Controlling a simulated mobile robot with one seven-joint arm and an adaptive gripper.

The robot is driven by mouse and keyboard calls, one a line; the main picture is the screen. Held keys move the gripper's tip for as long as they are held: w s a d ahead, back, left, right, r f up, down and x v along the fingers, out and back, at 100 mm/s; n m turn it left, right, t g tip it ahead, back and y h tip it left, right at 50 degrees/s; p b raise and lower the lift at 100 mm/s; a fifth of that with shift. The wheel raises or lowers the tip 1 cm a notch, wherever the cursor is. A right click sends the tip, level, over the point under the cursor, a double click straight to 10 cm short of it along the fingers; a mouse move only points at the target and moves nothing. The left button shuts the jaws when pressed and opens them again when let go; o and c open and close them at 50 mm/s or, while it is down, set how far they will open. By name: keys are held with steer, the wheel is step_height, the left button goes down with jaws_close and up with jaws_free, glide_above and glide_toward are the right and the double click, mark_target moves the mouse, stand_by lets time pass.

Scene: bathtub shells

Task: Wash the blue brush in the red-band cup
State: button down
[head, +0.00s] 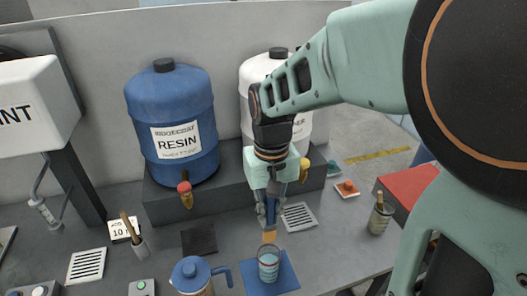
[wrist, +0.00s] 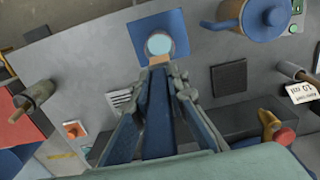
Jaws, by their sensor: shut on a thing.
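My gripper (head: 267,212) is shut on the blue brush and points down. The brush's blue handle (wrist: 158,122) shows between the fingers in the wrist view, and its tan bristles (head: 269,237) point at a clear cup. This cup (head: 268,265) stands upright on a blue mat (head: 287,280) and holds bluish liquid. A reddish-brown band shows faintly near its rim. The bristles are at or just above the cup's rim; I cannot tell whether they are inside. In the wrist view the cup (wrist: 159,44) sits straight beyond the bristles.
A blue-lidded jug (head: 193,274) stands left of the cup. A blue resin drum (head: 173,125) and a white drum (head: 262,70) stand on a dark ledge behind. Brush holders stand at left (head: 140,248) and right (head: 379,217). A dark square (head: 198,239) lies on the bench.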

steer(key=shift+f+b, duration=5.7)
steer(key=shift+f, duration=2)
steer(key=shift+s, duration=0.1)
